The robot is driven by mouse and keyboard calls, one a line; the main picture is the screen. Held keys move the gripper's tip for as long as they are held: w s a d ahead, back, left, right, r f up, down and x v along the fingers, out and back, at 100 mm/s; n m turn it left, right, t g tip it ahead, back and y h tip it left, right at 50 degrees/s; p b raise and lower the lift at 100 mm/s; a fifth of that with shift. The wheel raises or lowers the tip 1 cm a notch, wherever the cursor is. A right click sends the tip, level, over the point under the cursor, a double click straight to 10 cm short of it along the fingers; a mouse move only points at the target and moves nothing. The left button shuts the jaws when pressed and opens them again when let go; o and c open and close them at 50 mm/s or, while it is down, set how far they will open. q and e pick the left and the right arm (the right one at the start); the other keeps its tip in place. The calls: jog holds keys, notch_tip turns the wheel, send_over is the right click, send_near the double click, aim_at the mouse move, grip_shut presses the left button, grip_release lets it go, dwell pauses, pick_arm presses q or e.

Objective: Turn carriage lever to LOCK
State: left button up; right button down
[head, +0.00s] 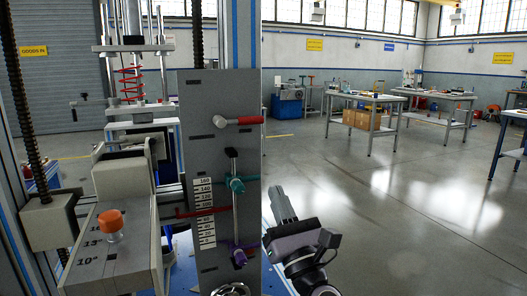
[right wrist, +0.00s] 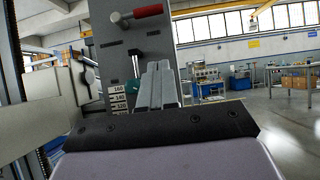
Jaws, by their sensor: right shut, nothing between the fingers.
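A lever with a red grip (head: 238,120) sits near the top of the grey upright panel (head: 205,95). Its grip points right and lies about level. It also shows in the right wrist view (right wrist: 140,14). No LOCK mark is readable. Lower on the panel are a teal knob (head: 236,185) on a vertical rod and a purple knob (head: 240,258). My right gripper (head: 278,190) is shut and empty, to the right of the panel and below the red grip, apart from it. In the right wrist view its fingers (right wrist: 157,66) point toward the panel. My left gripper is not in view.
A number scale (head: 204,215) with a red pointer (head: 195,212) is on the panel's left. An orange knob (head: 110,222) sits on a grey block marked with degrees. A red spring (head: 130,82) stands behind. The floor to the right is open; workbenches (head: 372,99) stand farther back.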

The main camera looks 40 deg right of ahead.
aim_at(243, 121)
pick_arm(q)
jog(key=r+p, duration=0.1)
jog(key=p, duration=0.1)
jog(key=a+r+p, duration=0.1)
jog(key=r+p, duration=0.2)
jog(key=p, duration=0.1)
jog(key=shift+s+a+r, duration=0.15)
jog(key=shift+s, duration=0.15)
pick_arm(e)
jog(key=x, duration=0.4)
jog(key=s+r+x, duration=0.1)
jog(key=x, duration=0.3)
jog(key=r+x, duration=0.1)
jog(key=x, duration=0.3)
jog(key=shift+a+r, duration=0.15)
jog(key=shift+r, duration=0.2)
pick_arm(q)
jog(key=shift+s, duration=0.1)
